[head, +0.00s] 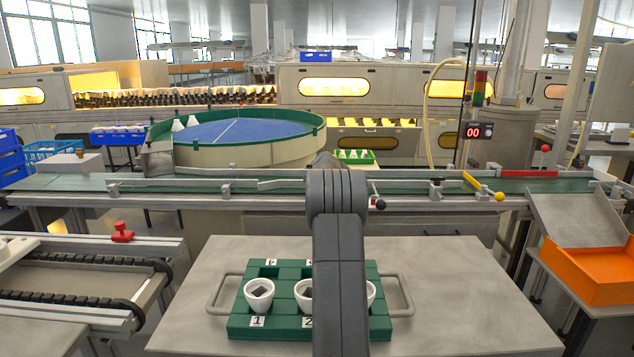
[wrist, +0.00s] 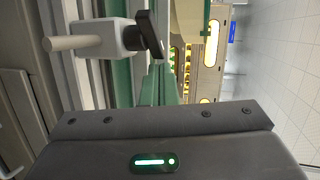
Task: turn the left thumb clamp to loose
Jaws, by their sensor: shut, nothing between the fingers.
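In the wrist view a pale grey clamp block (wrist: 118,38) sits on the conveyor's side rail, with a round rod on its left and a black thumb lever (wrist: 150,36) on its right. The lever is tilted. I cannot tell from this view alone whether this is the left clamp. My gripper (wrist: 165,116) shows as a dark bar across the lower wrist view; it is shut and empty, apart from the clamp. In the head view my arm hides the gripper and part of the rail. A clamp with a dark knob (head: 437,188) stands right of the arm.
The green conveyor (head: 80,184) crosses the head view, with metal guide rails and a yellow lever (head: 478,186). A green tray (head: 270,328) with white cups lies on the table in front. An orange bin (head: 592,268) stands at the right.

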